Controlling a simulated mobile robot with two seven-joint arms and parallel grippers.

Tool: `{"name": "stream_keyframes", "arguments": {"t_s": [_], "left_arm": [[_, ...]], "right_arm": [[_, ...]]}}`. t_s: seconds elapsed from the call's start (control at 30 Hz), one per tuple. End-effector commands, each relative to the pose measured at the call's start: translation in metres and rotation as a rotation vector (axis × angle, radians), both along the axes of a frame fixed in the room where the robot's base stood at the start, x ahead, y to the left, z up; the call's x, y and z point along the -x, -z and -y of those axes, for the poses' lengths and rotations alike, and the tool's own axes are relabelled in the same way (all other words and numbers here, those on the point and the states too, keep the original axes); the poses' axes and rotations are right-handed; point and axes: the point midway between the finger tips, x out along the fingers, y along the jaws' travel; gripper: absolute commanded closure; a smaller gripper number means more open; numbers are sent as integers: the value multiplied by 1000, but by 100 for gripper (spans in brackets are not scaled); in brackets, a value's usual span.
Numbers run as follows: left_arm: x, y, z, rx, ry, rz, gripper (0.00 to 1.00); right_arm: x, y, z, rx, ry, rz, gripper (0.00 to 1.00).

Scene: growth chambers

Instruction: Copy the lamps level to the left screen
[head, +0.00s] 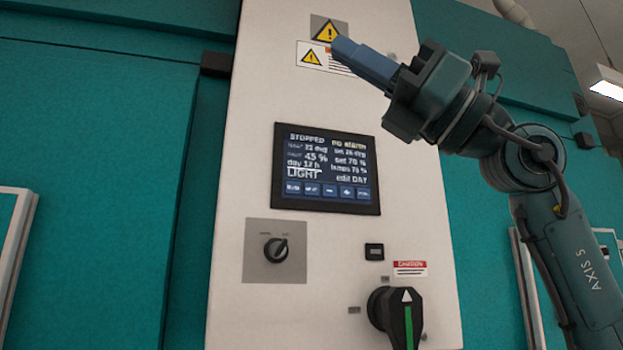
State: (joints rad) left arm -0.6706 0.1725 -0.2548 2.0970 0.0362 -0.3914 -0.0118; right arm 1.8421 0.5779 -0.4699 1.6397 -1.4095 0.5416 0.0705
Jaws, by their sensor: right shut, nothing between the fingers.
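A dark control screen (325,168) is set in a white panel. It reads STOPPED at top left and what looks like NO ALARM at top right. Lower lines seem to read day 12 h, lamps near 70 %, LIGHT and edit DAY; the small digits are blurred. A row of blue buttons (329,190) runs along its bottom. I cannot tell whether this is the left screen. My right gripper (342,50) is shut and empty, above the screen, its tip in front of the warning labels. It appears clear of the screen. My left gripper is out of view.
Below the screen are a small rotary switch (276,249) on a grey plate, a small black module (374,252) and a large black handle (402,314) with a green stripe. Teal walls (95,150) flank the panel. A framed edge (14,255) shows at far left.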

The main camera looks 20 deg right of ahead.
Motion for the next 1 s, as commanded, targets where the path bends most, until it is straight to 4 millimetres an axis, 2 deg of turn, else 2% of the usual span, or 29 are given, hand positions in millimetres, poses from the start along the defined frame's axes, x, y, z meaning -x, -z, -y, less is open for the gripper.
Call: {"name": "stream_keyframes", "arguments": {"t_s": [0.03,0.1,0.2,0.33,0.5,0.87,1.0], "left_arm": [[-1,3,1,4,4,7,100],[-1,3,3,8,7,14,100],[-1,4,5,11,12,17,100],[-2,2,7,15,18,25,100],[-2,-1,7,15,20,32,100],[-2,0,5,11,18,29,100],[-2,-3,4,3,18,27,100]], "right_arm": [[-16,18,-2,79,124,19,100],[-39,37,0,179,280,33,100],[-64,57,7,288,453,42,100],[-84,73,18,377,595,39,100],[-94,79,25,416,660,35,100],[-95,79,24,416,659,33,100],[-106,78,24,417,657,29,100]]}}
